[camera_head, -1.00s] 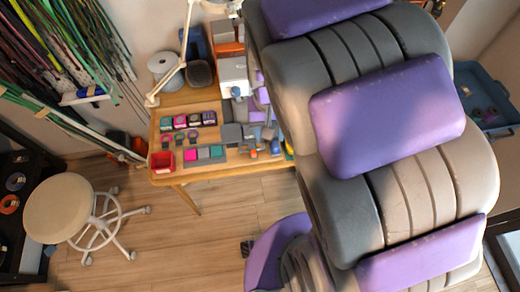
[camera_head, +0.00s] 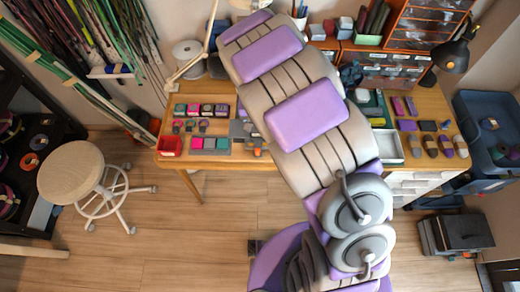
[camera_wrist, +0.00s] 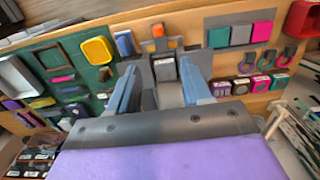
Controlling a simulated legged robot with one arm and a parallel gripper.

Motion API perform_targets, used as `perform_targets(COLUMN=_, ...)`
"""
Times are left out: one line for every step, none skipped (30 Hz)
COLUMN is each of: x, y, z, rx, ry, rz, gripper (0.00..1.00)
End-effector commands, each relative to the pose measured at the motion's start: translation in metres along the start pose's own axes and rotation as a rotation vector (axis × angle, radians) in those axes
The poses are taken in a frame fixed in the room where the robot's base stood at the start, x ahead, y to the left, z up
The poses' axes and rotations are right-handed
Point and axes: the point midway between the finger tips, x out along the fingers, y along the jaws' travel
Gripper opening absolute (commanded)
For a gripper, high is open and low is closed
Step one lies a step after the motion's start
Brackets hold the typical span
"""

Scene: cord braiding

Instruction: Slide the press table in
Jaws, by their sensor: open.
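In the wrist view my gripper (camera_wrist: 158,76) is open, with its two blue-grey fingers spread apart over the workbench. A small grey block with a pale label (camera_wrist: 165,70) shows between the fingertips; it looks like part of the press. I cannot tell whether the fingers touch it. A small orange piece (camera_wrist: 157,30) is just beyond it. In the head view a grey part, likely of the press (camera_head: 242,130), shows on the bench beside my arm. My arm hides the rest of it and the gripper. I cannot make out the press table itself for certain.
The wooden bench (camera_head: 205,163) holds a red bin (camera_head: 170,146), coloured swatches (camera_head: 210,144), several small pots and a green tool board (camera_head: 375,105). A black lamp (camera_head: 450,55) stands at the right. A stool (camera_head: 70,172) is at the left; floor between is clear.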

Motion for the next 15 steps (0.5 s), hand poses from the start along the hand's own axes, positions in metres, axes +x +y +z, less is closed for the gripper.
perform_targets(x=0.003, y=0.000, z=0.000, rx=0.000, ry=0.000, rz=0.000, gripper=0.49)
perform_targets(x=0.004, y=-0.001, z=-0.001, rx=0.000, ry=0.000, rz=-0.001, gripper=0.49)
perform_targets(x=0.007, y=0.000, z=-0.001, rx=0.000, ry=0.000, rz=-0.001, gripper=0.49)
perform_targets(x=0.010, y=0.000, z=0.000, rx=0.000, ry=-0.001, rz=-0.001, gripper=0.49)
perform_targets(x=0.014, y=0.000, z=0.000, rx=0.000, ry=-0.002, rz=-0.001, gripper=0.49)
perform_targets(x=0.019, y=0.001, z=0.000, rx=0.000, ry=-0.004, rz=0.000, gripper=0.49)
perform_targets(x=0.024, y=0.001, z=0.001, rx=0.000, ry=-0.005, rz=0.000, gripper=0.49)
perform_targets(x=0.029, y=0.001, z=0.001, rx=0.000, ry=-0.007, rz=0.000, gripper=0.49)
perform_targets(x=0.036, y=0.001, z=0.002, rx=0.000, ry=-0.009, rz=0.001, gripper=0.49)
perform_targets(x=0.041, y=0.001, z=0.002, rx=0.000, ry=-0.008, rz=0.000, gripper=0.49)
perform_targets(x=0.046, y=0.001, z=0.001, rx=0.000, ry=-0.008, rz=0.000, gripper=0.49)
perform_targets(x=0.052, y=0.000, z=0.001, rx=0.001, ry=-0.005, rz=0.000, gripper=0.49)
perform_targets(x=0.056, y=0.000, z=0.001, rx=0.001, ry=-0.004, rz=0.000, gripper=0.49)
perform_targets(x=0.061, y=0.000, z=0.001, rx=0.000, ry=-0.004, rz=0.001, gripper=0.49)
perform_targets(x=0.067, y=0.000, z=0.001, rx=0.000, ry=-0.005, rz=0.001, gripper=0.49)
